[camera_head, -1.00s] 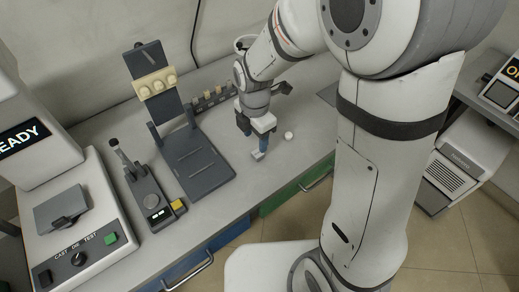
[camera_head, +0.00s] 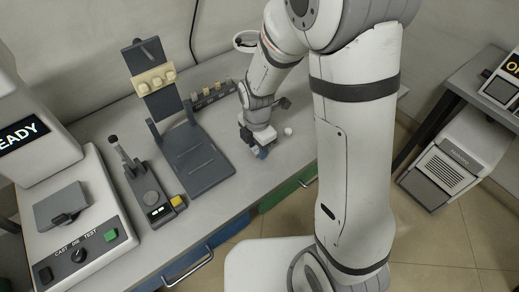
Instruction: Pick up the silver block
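My gripper (camera_head: 259,149) is low over the front part of the bench, to the right of the dark hinged stand. It points down, with its fingertips at or close to the bench top. The fingers are small and partly covered by the gripper body, so I cannot tell whether they are open or shut. The silver block does not show clearly now. The gripper covers the spot where a small pale silver piece lay earlier, and I cannot tell whether the block is between the fingers.
A small white round thing (camera_head: 288,131) lies just right of my gripper. A dark rack (camera_head: 213,98) with several small blocks stands behind it. The dark hinged stand (camera_head: 192,158) is at left, with a lever device (camera_head: 150,192) and a control machine (camera_head: 85,225) farther left.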

